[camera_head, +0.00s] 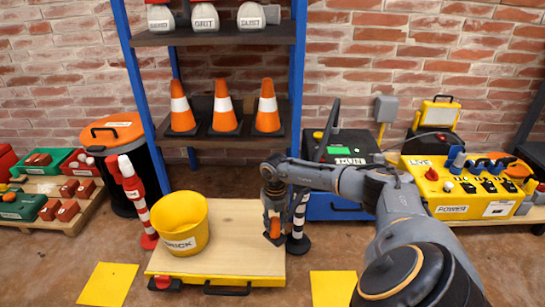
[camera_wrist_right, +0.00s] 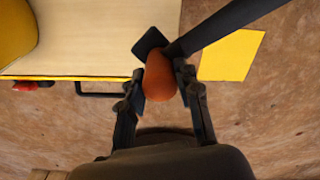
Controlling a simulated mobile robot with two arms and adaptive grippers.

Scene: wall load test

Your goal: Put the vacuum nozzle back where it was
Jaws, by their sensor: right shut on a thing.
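My right gripper (camera_head: 272,208) points down over the right side of the wooden-topped platform, near its front right corner. It is shut on an orange piece with a dark flat end, which I take as the vacuum nozzle (camera_head: 274,227). In the right wrist view, the nozzle (camera_wrist_right: 160,78) sits between the two fingers of the gripper (camera_wrist_right: 162,85). A black tube (camera_wrist_right: 235,22) runs from beside it to the upper right; whether they are joined I cannot tell. A black machine on a blue base (camera_head: 345,207) stands behind my right forearm, partly hidden. My left gripper is not in view.
A yellow bucket (camera_head: 180,224) stands on the platform (camera_head: 233,222). A black-and-white post (camera_head: 298,226) is close right of the gripper, a red-and-white post (camera_head: 137,205) at left. Yellow floor squares lie left (camera_head: 108,284) and right (camera_head: 334,288). A blue-framed shelf (camera_head: 215,38) with cones stands behind.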

